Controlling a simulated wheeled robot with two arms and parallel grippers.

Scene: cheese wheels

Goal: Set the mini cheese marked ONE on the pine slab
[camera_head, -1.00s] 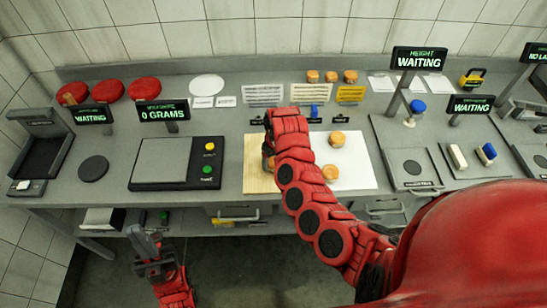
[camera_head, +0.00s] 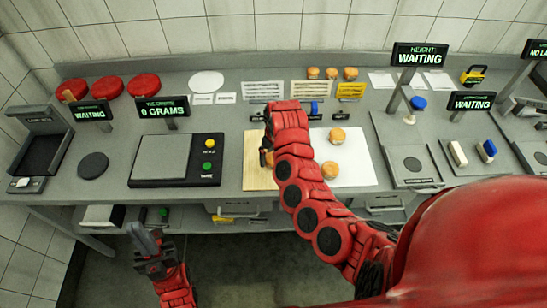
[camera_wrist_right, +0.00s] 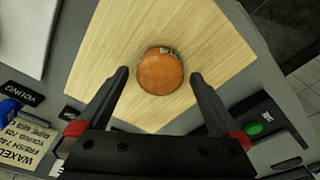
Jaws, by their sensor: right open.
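The pine slab (camera_head: 256,176) lies on the bench and also fills much of the right wrist view (camera_wrist_right: 110,45). A small round orange-brown cheese (camera_wrist_right: 160,72) sits on the slab. No mark on it is readable. My right gripper (camera_wrist_right: 160,75) is open above the cheese, with a finger on each side and gaps between. In the head view my right arm covers most of that spot. Two other mini cheeses, one at the back (camera_head: 337,136) and one in front (camera_head: 329,169), sit on the white board. My left gripper (camera_head: 146,240) hangs low before the bench; its jaw opening is unclear.
The white board (camera_head: 358,172) adjoins the slab. A scale (camera_head: 160,162) reading 0 grams stands to the left. Three small cheeses (camera_head: 331,73) and red wheels (camera_head: 101,89) are at the back. Display posts and instruments stand to the right. Grey bench is clear around the dark disc (camera_head: 93,165).

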